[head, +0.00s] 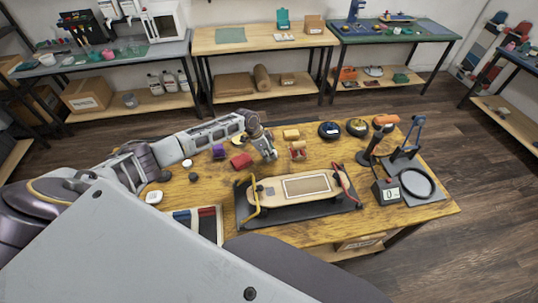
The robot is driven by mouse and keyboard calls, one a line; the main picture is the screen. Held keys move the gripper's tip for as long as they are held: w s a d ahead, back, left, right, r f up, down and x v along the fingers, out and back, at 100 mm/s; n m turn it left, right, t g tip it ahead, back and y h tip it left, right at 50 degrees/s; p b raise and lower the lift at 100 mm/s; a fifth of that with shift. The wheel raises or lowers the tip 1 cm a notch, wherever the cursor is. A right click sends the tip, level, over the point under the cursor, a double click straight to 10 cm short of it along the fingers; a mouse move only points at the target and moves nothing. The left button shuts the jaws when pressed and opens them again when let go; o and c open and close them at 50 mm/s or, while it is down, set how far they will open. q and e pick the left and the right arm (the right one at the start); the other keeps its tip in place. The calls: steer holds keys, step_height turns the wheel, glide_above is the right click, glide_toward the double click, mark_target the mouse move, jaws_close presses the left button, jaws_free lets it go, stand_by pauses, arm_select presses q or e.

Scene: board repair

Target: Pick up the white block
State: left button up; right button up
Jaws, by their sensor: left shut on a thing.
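My left arm reaches in from the left over the wooden table. My left gripper (269,156) points down behind the skateboard and is shut on a small pale thing, which I take to be the white block. The fingers mostly hide it, and I cannot tell whether it touches the table. My right gripper is not in view.
A skateboard deck (265,190) lies on a dark mat in front of the gripper, with a yellow and a red clamp at its ends. A small red-and-tan holder (298,151) stands close right. A digital display (387,192) and a black stand (370,150) occupy the right side.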

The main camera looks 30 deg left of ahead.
arm_select(q)
step_height(320, 180, up, 8)
steer(key=shift+r+b, duration=0.25)
steer(key=shift+b, duration=0.05)
stand_by(0.5)
steer(key=o, duration=0.3)
steer(key=shift+c, duration=0.9)
